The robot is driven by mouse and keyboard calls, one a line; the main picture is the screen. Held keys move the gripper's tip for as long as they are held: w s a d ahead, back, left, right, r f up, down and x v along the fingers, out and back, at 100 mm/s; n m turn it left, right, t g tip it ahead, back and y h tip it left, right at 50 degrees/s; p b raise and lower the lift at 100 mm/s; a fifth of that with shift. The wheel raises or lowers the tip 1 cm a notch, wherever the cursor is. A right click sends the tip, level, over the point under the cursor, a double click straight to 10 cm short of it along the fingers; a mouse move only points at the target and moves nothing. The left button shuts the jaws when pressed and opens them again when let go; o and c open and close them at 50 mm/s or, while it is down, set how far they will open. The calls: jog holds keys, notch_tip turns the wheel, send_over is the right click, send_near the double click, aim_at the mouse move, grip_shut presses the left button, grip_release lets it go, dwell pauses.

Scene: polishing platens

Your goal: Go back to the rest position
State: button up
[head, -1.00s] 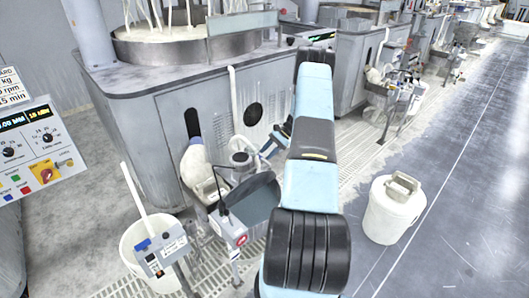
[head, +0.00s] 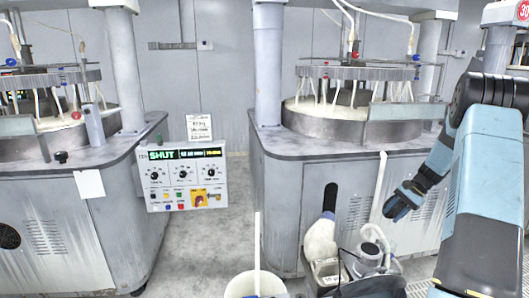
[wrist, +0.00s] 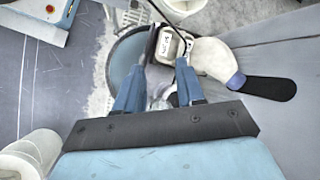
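My gripper (head: 395,208) hangs at the right of the head view, in front of the right machine's grey cabinet. My blue and black arm comes down from the upper right. In the wrist view my gripper (wrist: 159,76) has its two blue fingers apart, with a gap between them. I see nothing held in it. Below the fingers are a small grey-white box (wrist: 172,44) and a round basin (wrist: 126,62); they look lower than the fingertips, but the exact distance cannot be told.
Two polishing machines, left (head: 60,225) and right (head: 290,185), stand with a floor gap between. A control panel (head: 182,180) reading "SHUT" is in that gap. A white bucket (head: 240,287) and a pump (head: 372,250) stand low in front of the right machine.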

jog(key=s+a+r+n+h, duration=0.1)
jog(key=s+a+r+n, duration=0.1)
jog(key=s+a+r, duration=0.45)
jog(key=s+a+r+n+t+h, duration=0.15)
jog(key=a+r, duration=0.25)
jog(key=r, duration=0.5)
jog(key=s+a+r+n+g+h, duration=0.1)
jog(key=s+a+r+n+h, duration=0.1)
jog(key=s+a+r, duration=0.4)
jog(key=s+a+r+n+t+h, duration=0.1)
jog(key=s+a+r+n+t, duration=0.1)
jog(key=s, duration=1)
jog(key=s+a+r+n+t+h, duration=0.1)
jog(key=s+a+r+n+t, duration=0.1)
jog(key=s+a, duration=0.4)
jog(key=shift+s+a+r+n+t, duration=0.3)
jog(key=shift+s+r+n, duration=0.35)
jog(key=shift+s+r, duration=1.5)
jog(key=shift+s+f, duration=0.75)
